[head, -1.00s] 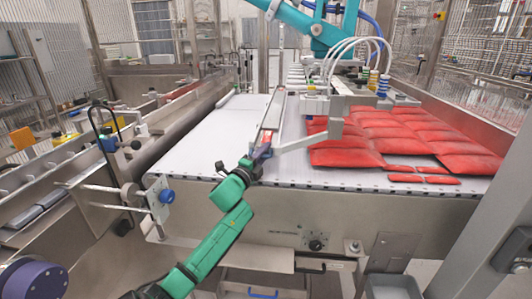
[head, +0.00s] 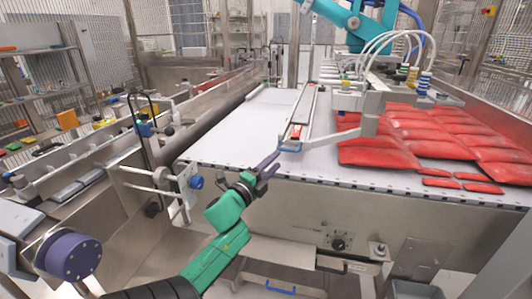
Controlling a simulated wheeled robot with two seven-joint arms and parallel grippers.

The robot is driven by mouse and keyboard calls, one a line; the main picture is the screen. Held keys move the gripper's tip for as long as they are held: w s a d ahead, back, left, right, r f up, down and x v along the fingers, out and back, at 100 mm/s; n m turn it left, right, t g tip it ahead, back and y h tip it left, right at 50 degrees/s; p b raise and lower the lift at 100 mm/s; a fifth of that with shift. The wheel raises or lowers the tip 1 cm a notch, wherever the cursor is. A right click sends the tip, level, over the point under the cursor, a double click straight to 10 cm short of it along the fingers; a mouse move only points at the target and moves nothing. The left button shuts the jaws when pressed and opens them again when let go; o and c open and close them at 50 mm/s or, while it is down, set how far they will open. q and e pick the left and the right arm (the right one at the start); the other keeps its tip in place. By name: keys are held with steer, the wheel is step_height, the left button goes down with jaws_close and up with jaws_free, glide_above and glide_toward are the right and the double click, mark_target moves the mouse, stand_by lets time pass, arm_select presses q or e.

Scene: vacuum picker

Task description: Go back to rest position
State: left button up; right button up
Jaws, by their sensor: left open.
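My left arm is green and comes in from the lower left in the head view. Its left gripper (head: 268,165) has dark fingers, is open and empty, and is over the front edge of the white conveyor (head: 235,135). The gripper is just left of and in front of the near end of the metal guide rail (head: 303,118), apart from it as far as I can tell. My right gripper does not show.
Red pouches (head: 430,135) lie on the right of the conveyor. A vacuum picker head (head: 405,92) with white hoses hangs over them. A metal bracket (head: 340,135) reaches left from it. A steel side guard with a blue knob (head: 196,182) stands left of my arm.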

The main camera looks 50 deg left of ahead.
arm_select(q)
steer(key=v, duration=0.3)
steer(key=shift+s+d, duration=0.1)
steer(key=shift+s, duration=0.3)
steer(key=shift+f, duration=0.1)
